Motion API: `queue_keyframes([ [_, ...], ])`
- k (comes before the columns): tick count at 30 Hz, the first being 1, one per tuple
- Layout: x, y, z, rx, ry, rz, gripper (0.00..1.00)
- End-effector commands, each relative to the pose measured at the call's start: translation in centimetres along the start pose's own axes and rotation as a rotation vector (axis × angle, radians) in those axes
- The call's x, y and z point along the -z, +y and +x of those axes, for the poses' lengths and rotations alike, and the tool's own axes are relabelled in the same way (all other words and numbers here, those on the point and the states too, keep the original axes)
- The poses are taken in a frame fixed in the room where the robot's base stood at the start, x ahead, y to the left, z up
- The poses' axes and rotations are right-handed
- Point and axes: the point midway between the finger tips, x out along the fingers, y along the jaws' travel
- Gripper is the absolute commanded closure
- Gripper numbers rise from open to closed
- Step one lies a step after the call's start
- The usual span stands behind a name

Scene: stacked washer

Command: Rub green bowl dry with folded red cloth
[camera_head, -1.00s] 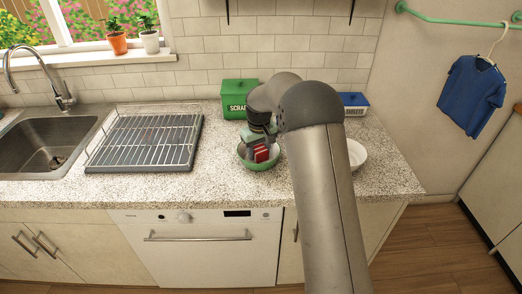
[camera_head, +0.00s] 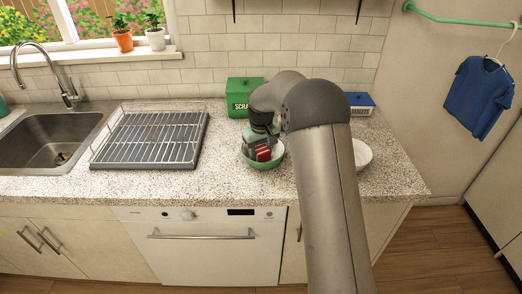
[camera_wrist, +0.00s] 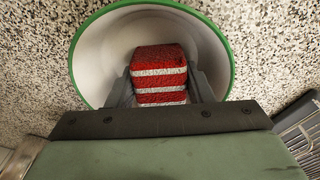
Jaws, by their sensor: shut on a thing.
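The green bowl (camera_head: 265,163) stands on the counter, green outside with a white inside. In the wrist view its green rim (camera_wrist: 226,48) circles the gripper tips. My gripper (camera_wrist: 160,88) is shut on the folded red cloth (camera_wrist: 159,62), which shows red and white layers between the fingers. The cloth also shows in the head view (camera_head: 263,153), low inside the bowl. Whether the cloth touches the bowl's inner surface is hard to tell. My wrist and gripper hide part of the bowl.
A wire dish rack (camera_head: 150,140) and a sink (camera_head: 45,150) lie to the left. A green scrap box (camera_head: 240,97) and a blue-and-white box (camera_head: 360,104) stand behind. A white bowl (camera_head: 362,153) is right of my arm. The front counter strip is clear.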

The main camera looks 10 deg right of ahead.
Motion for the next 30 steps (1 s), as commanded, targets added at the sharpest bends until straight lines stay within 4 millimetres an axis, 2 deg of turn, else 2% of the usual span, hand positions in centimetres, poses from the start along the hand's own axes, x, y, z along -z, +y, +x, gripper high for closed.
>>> queue_keyframes([
  [17, -0.6, -0.3, 0.0, 0.0, -0.001, 0.0, 0.71],
  [30, -0.3, 0.7, -0.1, 0.0, -0.001, 0.002, 0.71],
])
